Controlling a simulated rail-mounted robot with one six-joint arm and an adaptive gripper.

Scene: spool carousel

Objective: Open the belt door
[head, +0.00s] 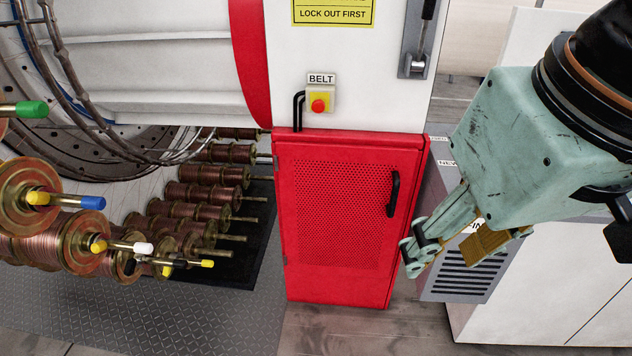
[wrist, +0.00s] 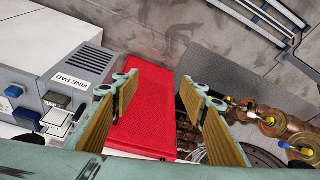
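The red belt door (head: 335,225), with a perforated panel, is shut in the head view, under the BELT label (head: 321,79). Its black upright handle (head: 393,193) is near the door's right edge. My gripper (head: 450,254) is right of the door and lower than the handle, apart from the handle, with nothing between its fingers. In the wrist view my gripper (wrist: 160,82) is spread open, with red cabinet surface (wrist: 147,115) showing between and beyond the fingers. I cannot make out the handle in the wrist view.
A grey vented box (head: 470,265) stands right of the door, behind my gripper. Copper spools with coloured rod ends (head: 75,240) fill the left. A red button (head: 318,105) sits above the door. The floor (head: 350,330) before the door is clear.

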